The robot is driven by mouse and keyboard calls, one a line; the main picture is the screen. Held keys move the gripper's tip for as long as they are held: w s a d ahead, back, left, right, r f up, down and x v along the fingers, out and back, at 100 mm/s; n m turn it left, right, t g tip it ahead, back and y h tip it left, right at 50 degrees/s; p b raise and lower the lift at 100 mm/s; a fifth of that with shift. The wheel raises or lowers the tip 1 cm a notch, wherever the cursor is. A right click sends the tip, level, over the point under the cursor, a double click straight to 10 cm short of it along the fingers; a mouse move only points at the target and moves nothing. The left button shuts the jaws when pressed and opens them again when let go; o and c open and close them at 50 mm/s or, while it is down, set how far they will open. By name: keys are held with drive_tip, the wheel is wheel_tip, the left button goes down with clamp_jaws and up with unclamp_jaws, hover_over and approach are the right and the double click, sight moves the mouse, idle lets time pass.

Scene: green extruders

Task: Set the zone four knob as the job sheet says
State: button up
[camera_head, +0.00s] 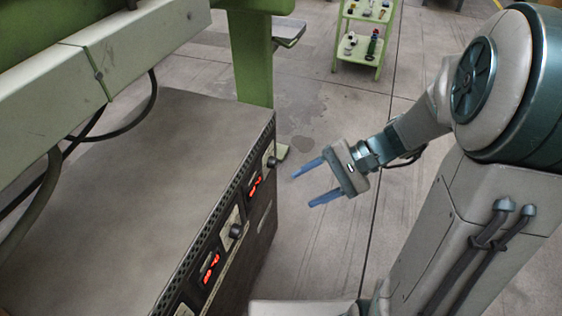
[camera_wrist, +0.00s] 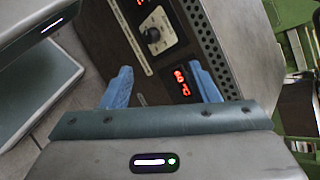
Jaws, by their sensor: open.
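The control cabinet (camera_head: 140,150) has a front panel with dark knobs and red displays. One knob (camera_head: 272,161) is at the panel's far end, and another knob (camera_head: 236,231) is nearer. Red displays (camera_head: 210,268) show beside them, too small to read surely. My gripper (camera_head: 308,187) is open and empty, its blue fingers pointing left toward the panel, apart from it. In the wrist view, a knob (camera_wrist: 152,35) with a pale scale plate and a lit red display (camera_wrist: 183,82) show beyond the blue fingers. I cannot tell which knob is zone four. No job sheet is recognisable.
A green post (camera_head: 252,60) stands behind the cabinet. A green shelf cart (camera_head: 364,38) with small items stands at the back. Dark cables (camera_head: 140,118) hang over the cabinet's left side. The grey floor around my gripper is clear.

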drive_tip(key=w+d+f+m+t+y+b, duration=0.1)
drive_tip(key=w+f+m+t+y+b, duration=0.25)
drive_tip(key=w+f+b, duration=0.5)
drive_tip(key=m+t+y+b, duration=0.2)
drive_tip(key=m+t+b, duration=0.15)
drive_tip(key=t, duration=0.25)
approach(276, 164)
drive_tip(key=b+x, duration=0.2)
drive_tip(key=x, duration=0.6)
drive_tip(key=shift+w+a+f+m, duration=0.25)
drive_tip(key=shift+w+m, duration=0.15)
drive_tip(key=shift+g, duration=0.25)
drive_tip(key=c, duration=1)
